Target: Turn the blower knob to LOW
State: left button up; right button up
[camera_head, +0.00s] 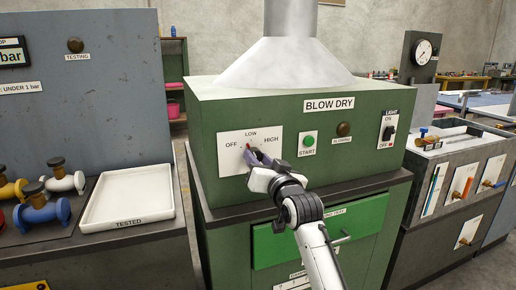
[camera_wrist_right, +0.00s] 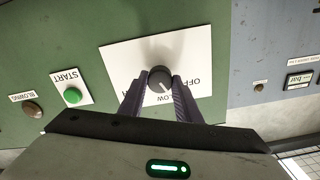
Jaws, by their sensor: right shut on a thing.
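The blower knob (camera_wrist_right: 160,77) is dark and round, on a white plate (camera_head: 231,151) marked OFF at left, LOW at top and HIGH at right in the head view. The wrist view sees the plate upside down. The knob's pale pointer line there points near LOW, slightly toward the OFF side. My right gripper (camera_head: 256,157) is at the plate, its two dark fingers (camera_wrist_right: 160,84) shut on the knob from both sides. In the head view the fingers hide much of the knob. My left gripper is not in view.
Right of the plate on the green BLOW DRY cabinet (camera_head: 215,105) are a green START button (camera_head: 309,141), an amber lamp (camera_head: 344,129) and a LIGHT switch (camera_head: 388,133). A green drawer front (camera_head: 275,246) lies below. A white TESTED tray (camera_head: 128,220) stands at left.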

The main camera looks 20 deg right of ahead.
jog(key=shift+r+m+p, duration=0.2)
jog(key=shift+m+p, duration=0.6)
jog(key=shift+m, duration=0.1)
jog(key=shift+m+p, duration=0.9)
jog(key=shift+m, duration=0.1)
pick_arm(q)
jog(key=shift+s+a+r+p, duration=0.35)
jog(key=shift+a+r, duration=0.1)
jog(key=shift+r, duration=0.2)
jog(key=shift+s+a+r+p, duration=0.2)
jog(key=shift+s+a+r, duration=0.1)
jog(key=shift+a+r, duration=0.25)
pick_arm(e)
jog(key=shift+f+m, duration=0.15)
jog(key=shift+m, duration=0.55)
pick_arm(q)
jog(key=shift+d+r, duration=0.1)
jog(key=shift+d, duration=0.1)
pick_arm(e)
jog(key=o, duration=1.1)
jog(key=shift+c, duration=0.2)
